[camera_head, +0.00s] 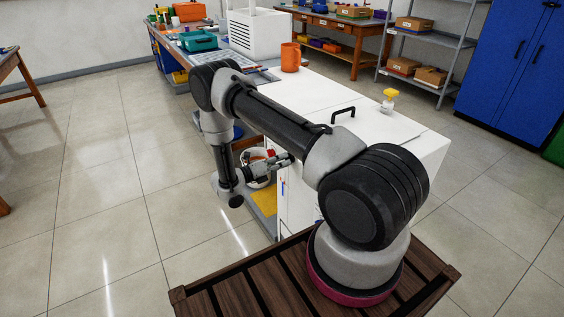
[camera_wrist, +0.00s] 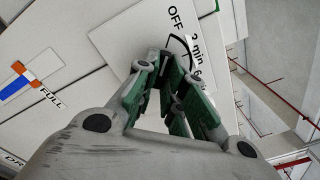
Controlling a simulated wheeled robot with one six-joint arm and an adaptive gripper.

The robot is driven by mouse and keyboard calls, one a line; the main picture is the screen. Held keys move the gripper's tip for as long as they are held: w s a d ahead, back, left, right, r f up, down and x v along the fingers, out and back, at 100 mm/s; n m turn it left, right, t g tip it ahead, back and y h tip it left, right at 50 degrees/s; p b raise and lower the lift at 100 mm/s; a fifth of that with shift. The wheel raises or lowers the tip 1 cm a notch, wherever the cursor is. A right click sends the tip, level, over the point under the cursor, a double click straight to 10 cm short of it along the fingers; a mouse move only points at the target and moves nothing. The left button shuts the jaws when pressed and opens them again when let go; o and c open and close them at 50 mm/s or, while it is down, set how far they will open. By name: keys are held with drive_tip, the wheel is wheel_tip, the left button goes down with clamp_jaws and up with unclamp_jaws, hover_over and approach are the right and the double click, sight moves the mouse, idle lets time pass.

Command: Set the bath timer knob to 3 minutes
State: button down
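The bath timer's dial face (camera_wrist: 207,25) is a white panel in the wrist view, with the black words OFF and what reads as 3 min, and a partly covered mark starting with 6. Thin black arc lines run beside the words. My gripper (camera_wrist: 166,62), with green finger pads, is right in front of this dial. The fingertips lie close together and cover its middle, so the knob and its pointer are hidden. I cannot tell whether the fingers touch or hold the knob. In the head view my gripper (camera_head: 279,162) is beside the left side of the white cabinet (camera_head: 300,206).
A blue and orange marker strip (camera_wrist: 28,80) labelled FULL is left of the dial. The floor (camera_head: 110,190) to the left is clear.

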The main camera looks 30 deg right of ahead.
drive_tip(key=shift+m, duration=4.7)
drive_tip(key=c, duration=1.5)
unclamp_jaws()
drive_tip(key=shift+a, duration=0.15)
drive_tip(key=a, duration=1.1)
drive_tip(key=shift+s+a, duration=0.2)
drive_tip(key=shift+a, duration=0.2)
